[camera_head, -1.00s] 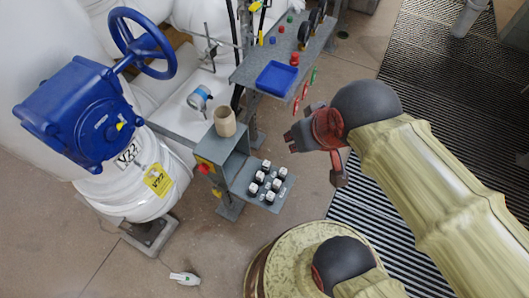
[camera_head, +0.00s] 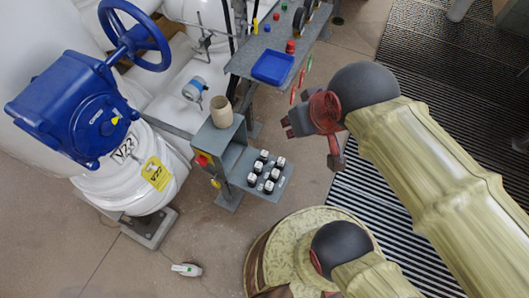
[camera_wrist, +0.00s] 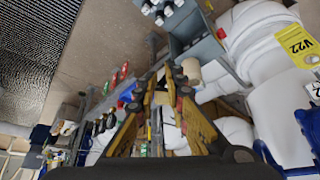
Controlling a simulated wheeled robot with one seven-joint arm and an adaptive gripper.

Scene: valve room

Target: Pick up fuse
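Several small black pieces with white tops, which may be the fuses, stand on a low grey shelf; one is this black-and-white piece (camera_head: 268,187). They also show at the top of the wrist view (camera_wrist: 160,19). I cannot tell for sure which thing is the fuse. My gripper (camera_head: 313,146) is in the air to the upper right of that shelf in the head view, apart from it. Its two fingers are spread with a gap between them, and nothing shows held. In the wrist view, the fingers (camera_wrist: 163,78) point toward the grey panel area.
A grey stand holds a beige cup (camera_head: 221,112) above the low shelf. A blue tray (camera_head: 272,67) and buttons sit on a higher grey shelf. A blue valve (camera_head: 75,112) stands at left. A white-and-green item (camera_head: 187,270) lies on the open floor.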

